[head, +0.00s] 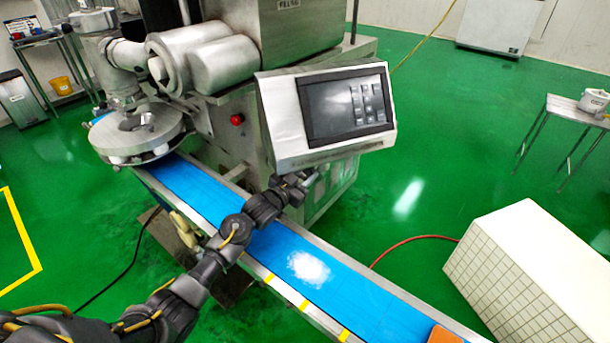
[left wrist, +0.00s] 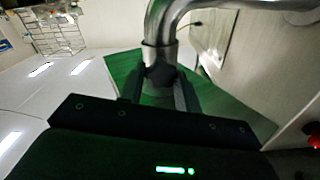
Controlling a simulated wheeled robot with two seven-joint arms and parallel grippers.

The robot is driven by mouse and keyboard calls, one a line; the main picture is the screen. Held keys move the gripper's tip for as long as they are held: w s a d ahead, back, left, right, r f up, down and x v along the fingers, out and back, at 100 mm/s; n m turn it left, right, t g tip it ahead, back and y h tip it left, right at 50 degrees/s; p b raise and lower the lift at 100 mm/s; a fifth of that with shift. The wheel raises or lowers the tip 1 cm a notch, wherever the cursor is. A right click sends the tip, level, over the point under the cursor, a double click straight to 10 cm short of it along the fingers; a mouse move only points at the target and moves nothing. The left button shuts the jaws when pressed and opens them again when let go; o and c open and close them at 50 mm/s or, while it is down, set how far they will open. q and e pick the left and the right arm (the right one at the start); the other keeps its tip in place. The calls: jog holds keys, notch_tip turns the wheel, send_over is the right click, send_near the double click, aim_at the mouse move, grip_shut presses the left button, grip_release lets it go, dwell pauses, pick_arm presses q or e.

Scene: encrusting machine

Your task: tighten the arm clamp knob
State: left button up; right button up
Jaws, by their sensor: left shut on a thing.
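The arm clamp knob (left wrist: 161,75) is a small dark piece at the lower end of a curved, shiny metal tube (left wrist: 160,28) in the left wrist view. My left gripper (left wrist: 160,90) has one finger on each side of the knob and is shut on it. In the head view my left gripper (head: 303,181) is beside the machine, just below the control panel (head: 345,108). The knob cannot be made out there, behind the gripper. My right gripper is in neither view.
The blue conveyor belt (head: 325,285) runs under my left arm, with white powder (head: 309,267) on it. An orange thing (head: 444,335) lies at its near end. A white tiled block (head: 530,265) stands at the right.

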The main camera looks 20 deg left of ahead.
pick_arm(q)
jog(key=shift+m, duration=0.8)
jog(key=o, duration=1)
jog(key=b+v, duration=0.1)
jog(key=v, duration=1)
jog(key=shift+d, duration=0.1)
